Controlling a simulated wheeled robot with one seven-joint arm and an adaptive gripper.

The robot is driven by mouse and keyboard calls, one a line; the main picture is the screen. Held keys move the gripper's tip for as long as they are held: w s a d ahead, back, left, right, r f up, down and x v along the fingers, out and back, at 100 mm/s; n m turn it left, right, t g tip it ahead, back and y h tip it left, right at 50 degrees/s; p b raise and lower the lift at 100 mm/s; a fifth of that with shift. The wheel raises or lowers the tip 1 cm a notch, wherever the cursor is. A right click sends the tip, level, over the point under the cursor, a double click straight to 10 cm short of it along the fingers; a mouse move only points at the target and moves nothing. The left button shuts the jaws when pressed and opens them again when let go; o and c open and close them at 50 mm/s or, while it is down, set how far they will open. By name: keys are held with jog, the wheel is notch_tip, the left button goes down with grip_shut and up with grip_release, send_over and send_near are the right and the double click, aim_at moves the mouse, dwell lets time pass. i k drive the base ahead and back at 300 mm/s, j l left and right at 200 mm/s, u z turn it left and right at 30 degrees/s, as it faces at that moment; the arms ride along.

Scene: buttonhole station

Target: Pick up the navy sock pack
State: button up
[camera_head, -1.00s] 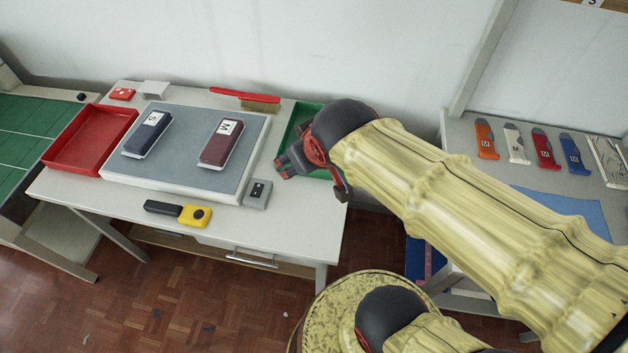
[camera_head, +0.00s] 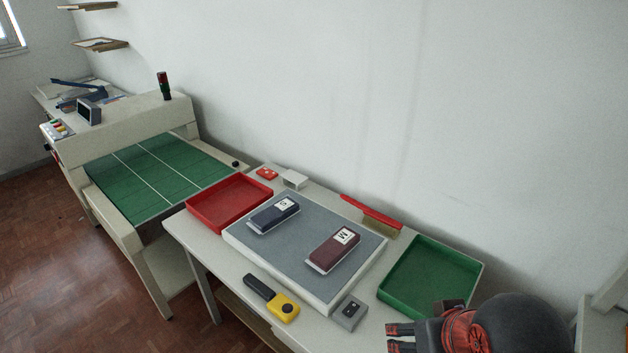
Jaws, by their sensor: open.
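The navy sock pack (camera_head: 273,215) lies on the grey pad (camera_head: 285,246) at its left, with a white label marked S. My gripper (camera_head: 392,340) is at the bottom right, in front of the green tray and well to the right of both packs. It is open, with its fingers pointing left and nothing seen between them.
A red tray (camera_head: 203,219) stands left of the pad and a green tray (camera_head: 386,297) right of it. A yellow and black tool (camera_head: 284,307) and a grey box (camera_head: 349,312) lie at the front edge. A red-handled brush (camera_head: 372,213) lies behind. A green-belted machine (camera_head: 190,155) stands left.

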aim_at(266, 220)
jog(key=j+z, duration=0.1)
jog(key=j, duration=0.45)
jog(key=k+j+z, duration=0.1)
jog(key=j, duration=0.5)
jog(key=k+j+z, duration=0.1)
jog(key=j, duration=0.45)
jog(key=i+j+z, duration=0.1)
jog(key=j, duration=0.3)
jog(key=i+j+z, duration=0.1)
jog(key=i+j, duration=0.15)
jog(key=j, duration=0.2)
jog(key=i+j+z, duration=0.1)
jog(key=j, duration=0.35)
jog(key=i+j, duration=0.15)
jog(key=j, duration=0.3)
jog(key=i+j+z, duration=0.15)
jog(key=j, duration=0.3)
jog(key=i+j+z, duration=0.1)
jog(key=j, duration=0.35)
